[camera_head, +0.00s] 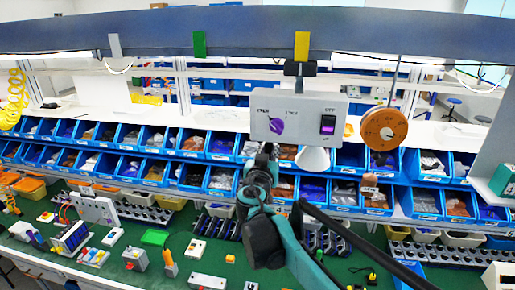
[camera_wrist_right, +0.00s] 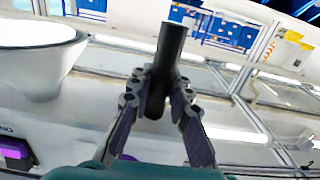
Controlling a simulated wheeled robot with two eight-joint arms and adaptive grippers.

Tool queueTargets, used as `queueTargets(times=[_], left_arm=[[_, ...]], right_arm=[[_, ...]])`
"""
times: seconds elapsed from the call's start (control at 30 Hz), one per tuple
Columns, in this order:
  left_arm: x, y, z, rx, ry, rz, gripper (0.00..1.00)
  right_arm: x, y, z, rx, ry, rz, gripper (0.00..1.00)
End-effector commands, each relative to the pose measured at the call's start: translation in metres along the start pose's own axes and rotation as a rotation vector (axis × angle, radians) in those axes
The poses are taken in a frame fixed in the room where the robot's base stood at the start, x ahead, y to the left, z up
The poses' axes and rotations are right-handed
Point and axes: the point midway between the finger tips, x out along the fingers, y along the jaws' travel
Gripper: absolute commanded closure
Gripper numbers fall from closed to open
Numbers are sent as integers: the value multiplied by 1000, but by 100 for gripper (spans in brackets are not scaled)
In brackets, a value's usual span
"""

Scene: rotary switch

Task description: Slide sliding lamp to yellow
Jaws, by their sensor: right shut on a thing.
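The sliding lamp is a light grey box (camera_head: 342,108) with a purple knob (camera_head: 277,126), a purple-lit rocker switch (camera_head: 327,124) and a white cone shade (camera_head: 313,158) underneath. It hangs by a dark bracket (camera_head: 300,69) from the overhead rail (camera_head: 250,28). The bracket is directly below the yellow marker (camera_head: 302,45). My right gripper (camera_head: 266,158) is below the box's left part. In the right wrist view, my right gripper (camera_wrist_right: 157,92) is shut on a dark cylindrical handle (camera_wrist_right: 171,48), beside the white shade (camera_wrist_right: 35,55). My left gripper is not in view.
A green marker (camera_head: 200,44) and a grey marker (camera_head: 114,46) are on the rail to the left. An orange spool (camera_head: 384,129) hangs at right. Blue part bins (camera_head: 222,146) stand behind. Small devices sit on the green bench (camera_head: 180,246).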

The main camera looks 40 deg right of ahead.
Motion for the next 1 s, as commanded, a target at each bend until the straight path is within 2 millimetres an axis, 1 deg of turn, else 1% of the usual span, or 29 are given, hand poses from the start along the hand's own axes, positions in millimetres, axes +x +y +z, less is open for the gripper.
queueTargets(times=[0.03, 0.37, 0.4, 0.47, 0.8, 0.87, 0.97, 1.0], left_arm=[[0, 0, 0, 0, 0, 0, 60], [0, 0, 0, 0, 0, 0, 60], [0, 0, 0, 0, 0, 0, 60], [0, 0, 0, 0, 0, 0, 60], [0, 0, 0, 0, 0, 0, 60], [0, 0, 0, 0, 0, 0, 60], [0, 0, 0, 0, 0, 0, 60], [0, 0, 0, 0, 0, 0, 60]], right_arm=[[0, 5, 0, -1, 0, 9, 100], [0, 6, 0, -2, 0, 9, 100], [0, 6, 0, -2, 0, 9, 75], [0, 6, 0, -2, 0, 9, 60], [-2, 4, 0, -1, 0, 5, 60], [-7, 4, 0, -1, 0, 4, 60], [-22, 4, 0, -1, 0, 4, 60], [-30, 4, 0, -1, 0, 2, 60]])
